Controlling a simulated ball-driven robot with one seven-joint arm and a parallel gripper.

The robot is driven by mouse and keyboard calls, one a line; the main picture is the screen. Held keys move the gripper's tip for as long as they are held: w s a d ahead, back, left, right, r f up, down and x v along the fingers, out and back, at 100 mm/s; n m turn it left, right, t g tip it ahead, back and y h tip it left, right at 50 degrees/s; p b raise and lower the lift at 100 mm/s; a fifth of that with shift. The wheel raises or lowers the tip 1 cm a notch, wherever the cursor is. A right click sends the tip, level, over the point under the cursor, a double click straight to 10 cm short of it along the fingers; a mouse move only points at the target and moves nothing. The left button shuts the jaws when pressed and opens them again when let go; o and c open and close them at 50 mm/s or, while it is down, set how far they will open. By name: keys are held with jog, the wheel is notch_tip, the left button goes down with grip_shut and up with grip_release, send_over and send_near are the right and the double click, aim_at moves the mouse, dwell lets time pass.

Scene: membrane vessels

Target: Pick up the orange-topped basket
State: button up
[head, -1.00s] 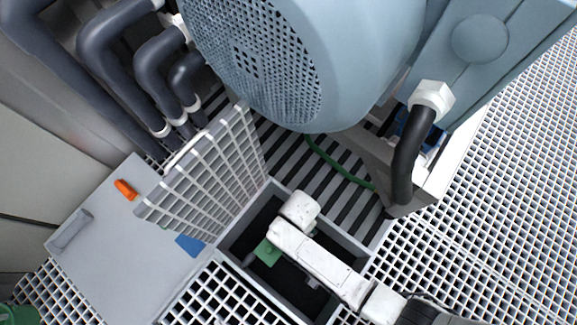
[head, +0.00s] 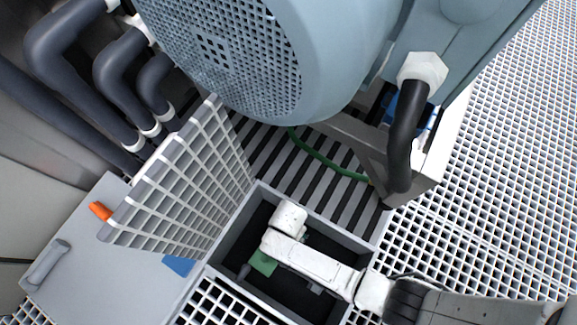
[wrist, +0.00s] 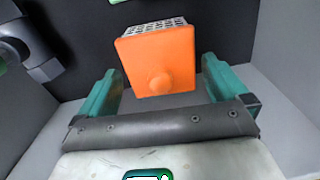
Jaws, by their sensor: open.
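The orange-topped basket (wrist: 158,62) shows in the wrist view, with its orange top and round knob towards the camera and a pale grid side behind. My gripper (wrist: 160,78) is open, with one teal finger at each side of the basket. Gaps show between the fingers and the top, and I see no grip on it. In the head view my white wrist reaches down into a dark, grey-walled pit (head: 250,203). The basket and fingertips cannot be clearly made out there.
Grey pit walls (wrist: 285,110) stand close around my gripper. A dark pipe-like part (wrist: 25,42) is at upper left in the wrist view. In the head view, a raised white grating (head: 185,185) stands left of the pit, and a large blue-grey drum (head: 330,60) hangs above.

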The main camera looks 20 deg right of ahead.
jog(key=shift+f, duration=0.7)
jog(key=c, duration=0.9)
jog(key=shift+r, duration=0.1)
